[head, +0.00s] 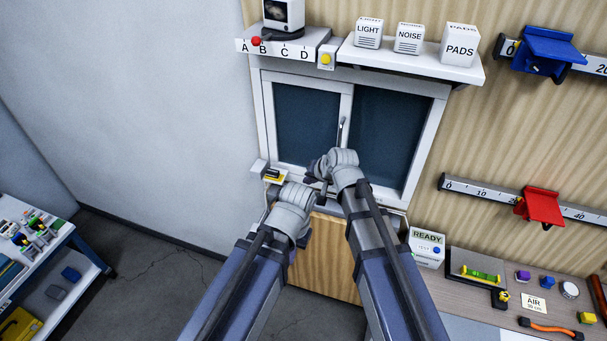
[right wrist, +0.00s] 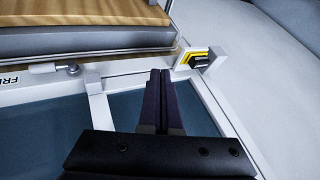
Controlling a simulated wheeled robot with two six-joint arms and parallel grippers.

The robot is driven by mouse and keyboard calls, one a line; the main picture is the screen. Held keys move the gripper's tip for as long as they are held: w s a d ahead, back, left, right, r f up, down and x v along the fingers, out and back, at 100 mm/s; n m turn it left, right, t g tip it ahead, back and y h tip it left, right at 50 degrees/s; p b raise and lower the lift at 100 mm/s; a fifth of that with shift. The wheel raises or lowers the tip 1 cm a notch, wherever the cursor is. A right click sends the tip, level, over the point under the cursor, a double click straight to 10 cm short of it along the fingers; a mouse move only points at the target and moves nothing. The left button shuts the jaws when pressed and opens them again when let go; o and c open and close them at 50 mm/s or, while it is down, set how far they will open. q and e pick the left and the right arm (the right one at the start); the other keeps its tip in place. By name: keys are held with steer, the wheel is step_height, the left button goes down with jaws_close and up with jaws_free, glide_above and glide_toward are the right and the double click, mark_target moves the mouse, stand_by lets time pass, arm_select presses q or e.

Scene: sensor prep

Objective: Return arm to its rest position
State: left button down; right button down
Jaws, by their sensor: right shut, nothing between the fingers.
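My right arm (head: 340,163) reaches up in front of the white-framed window in the head view. In the right wrist view the two dark fingers of my right gripper (right wrist: 161,75) lie together with nothing between them. They are in front of the window frame, with dark panes (right wrist: 210,115) to either side. My left arm (head: 291,207) reaches in beside the right one, its wrist lower and to the left. The left gripper's fingers are hidden behind its wrist.
A small yellow and dark device (head: 273,174) sits at the window's lower left corner, near my right fingers' tips in the right wrist view (right wrist: 201,58). A wooden panel (head: 325,258) is below the window. A shelf with labelled boxes (head: 410,58) is above it. A workbench (head: 470,300) stands at right.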

steer(key=shift+s+r, duration=0.25)
steer(key=shift+r, duration=0.1)
steer(key=s+d+f+n+g+h+b, duration=0.2)
steer(key=s+d+f+n+g+b, duration=0.1)
steer(key=s+f+b, duration=0.5)
steer(key=s+d+f+n+g+h+b, duration=0.2)
steer(key=s+d+f+g+h+b, duration=0.1)
steer(key=s+f+b, duration=0.6)
steer(key=s+d+f, duration=0.1)
steer(key=s+f, duration=0.3)
steer(key=s, duration=0.1)
steer(key=shift+s+d+f+n+h, duration=0.3)
steer(key=shift+d+f+n, duration=0.1)
